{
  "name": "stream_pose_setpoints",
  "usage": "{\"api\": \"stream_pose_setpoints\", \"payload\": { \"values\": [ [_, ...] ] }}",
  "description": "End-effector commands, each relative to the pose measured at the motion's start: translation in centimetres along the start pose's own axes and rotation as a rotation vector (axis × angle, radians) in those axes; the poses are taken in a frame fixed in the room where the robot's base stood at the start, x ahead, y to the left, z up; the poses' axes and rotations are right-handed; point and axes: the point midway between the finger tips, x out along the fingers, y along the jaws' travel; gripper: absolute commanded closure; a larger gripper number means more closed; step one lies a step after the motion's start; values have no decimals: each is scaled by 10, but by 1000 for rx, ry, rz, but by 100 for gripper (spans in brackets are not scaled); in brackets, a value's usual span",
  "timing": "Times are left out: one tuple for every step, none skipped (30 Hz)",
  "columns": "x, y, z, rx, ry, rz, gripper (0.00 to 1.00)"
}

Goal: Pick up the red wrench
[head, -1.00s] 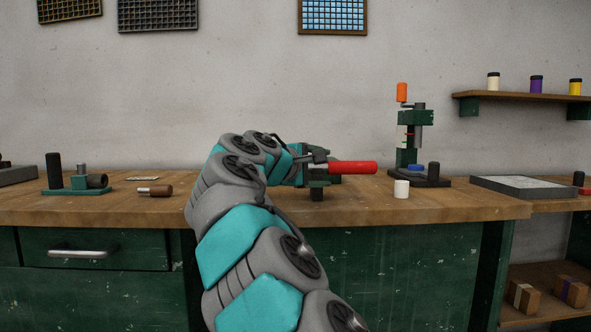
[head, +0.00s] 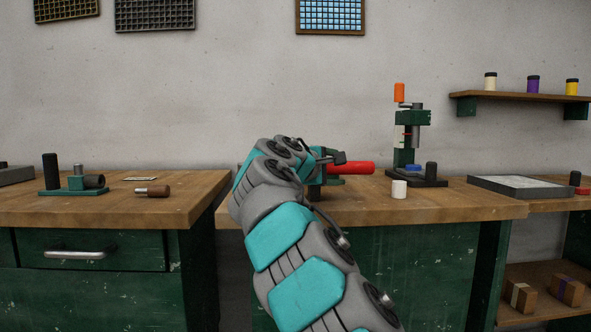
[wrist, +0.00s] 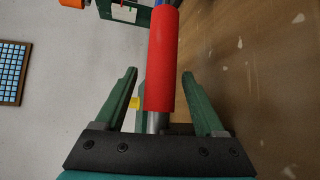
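A red cylindrical handle (head: 352,168) on a grey metal shaft, which I take for the red wrench, lies sideways at a green stand (head: 330,182) on the bench. My arm hides its left end in the head view, and no wrench jaw shows. In the wrist view the red handle (wrist: 163,60) runs between the two green fingers of my gripper (wrist: 158,73), its grey shaft toward the palm. The fingers are open with gaps on both sides. My gripper is mostly hidden behind my arm in the head view.
A white cup-like cylinder (head: 399,189) and a green press (head: 410,145) stand right of the handle. A shallow tray (head: 522,187) lies farther right. A green fixture (head: 80,180) and a brown-handled tool (head: 153,191) are on the left bench. The front bench top is mostly clear.

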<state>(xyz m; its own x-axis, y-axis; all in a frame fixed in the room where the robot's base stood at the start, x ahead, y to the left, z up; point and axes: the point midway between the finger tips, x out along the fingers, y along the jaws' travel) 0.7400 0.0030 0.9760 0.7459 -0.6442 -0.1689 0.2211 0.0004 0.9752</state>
Motion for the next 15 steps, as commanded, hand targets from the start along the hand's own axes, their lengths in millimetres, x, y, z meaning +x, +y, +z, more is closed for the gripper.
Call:
{"api": "stream_pose_setpoints", "payload": {
  "values": [
    [0, 0, 0, 0, 0, 0, 36],
    [0, 0, 0, 0, 0, 0, 39],
    [0, 0, 0, 0, 0, 0, 44],
    [0, 0, 0, 0, 0, -1, 47],
    [0, 0, 0, 0, 0, -1, 50],
    [0, 0, 0, 0, 0, -1, 55],
    [0, 0, 0, 0, 0, -1, 58],
    [0, 0, 0, 0, 0, -1, 62],
    [0, 0, 0, 0, 0, -1, 66],
    [0, 0, 0, 0, 0, -1, 70],
    [0, 0, 0, 0, 0, -1, 73],
    [0, 0, 0, 0, 0, -1, 78],
    [0, 0, 0, 0, 0, -1, 81],
    [0, 0, 0, 0, 0, -1, 84],
    [0, 0, 0, 0, 0, -1, 89]
  ]
}}
